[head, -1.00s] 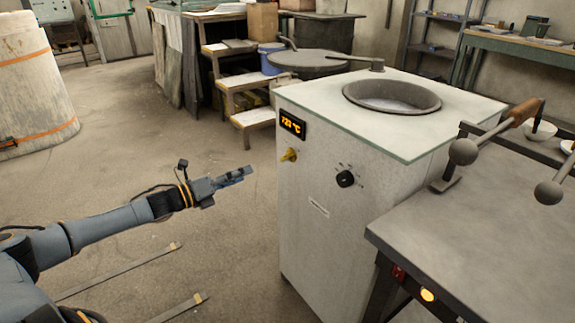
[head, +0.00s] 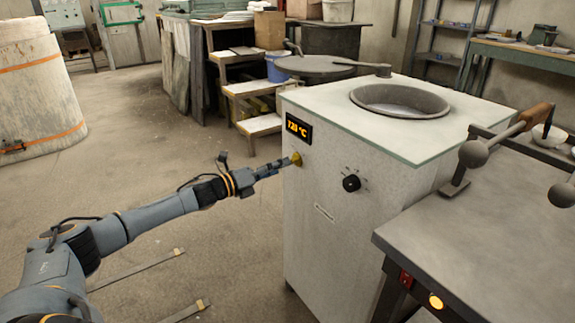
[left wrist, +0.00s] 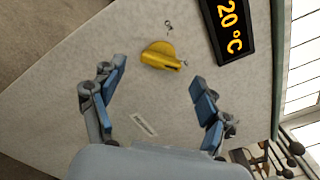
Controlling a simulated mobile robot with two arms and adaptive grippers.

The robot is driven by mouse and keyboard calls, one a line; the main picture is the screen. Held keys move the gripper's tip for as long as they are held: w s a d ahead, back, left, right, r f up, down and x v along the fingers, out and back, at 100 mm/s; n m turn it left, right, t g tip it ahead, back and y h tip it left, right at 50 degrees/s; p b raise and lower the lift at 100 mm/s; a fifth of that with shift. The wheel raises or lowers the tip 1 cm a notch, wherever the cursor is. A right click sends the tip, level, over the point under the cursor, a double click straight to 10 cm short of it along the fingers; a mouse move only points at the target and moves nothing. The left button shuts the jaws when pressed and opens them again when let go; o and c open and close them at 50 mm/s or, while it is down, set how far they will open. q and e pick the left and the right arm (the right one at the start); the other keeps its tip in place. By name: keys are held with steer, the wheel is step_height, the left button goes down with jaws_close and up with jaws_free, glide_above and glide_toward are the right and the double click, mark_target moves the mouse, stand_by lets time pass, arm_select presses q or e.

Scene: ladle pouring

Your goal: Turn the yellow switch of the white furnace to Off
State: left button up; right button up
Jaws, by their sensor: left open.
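The white furnace (head: 350,210) stands in the middle of the head view, with a round crucible opening (head: 400,100) in its top. Its yellow switch (head: 296,159) is on the front panel below the lit temperature display (head: 299,128). In the left wrist view the yellow switch (left wrist: 161,56) shows just ahead of the fingers, with small marks near it. My left gripper (head: 278,166) is open and empty, its fingertips close to the switch. In the left wrist view the two blue-padded fingers (left wrist: 160,80) are spread apart, and the switch lies between and beyond them. My right gripper is not in view.
A black knob (head: 351,183) sits on the same panel, right of the yellow switch. A grey metal table (head: 470,230) with ball-ended levers stands at the right. Wooden steps (head: 250,105) stand behind the furnace. The floor left of the furnace is mostly clear.

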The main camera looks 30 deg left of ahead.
mark_target(294, 161)
arm_select(q)
steer(key=shift+x, duration=1.9)
steer(key=c, duration=1.2)
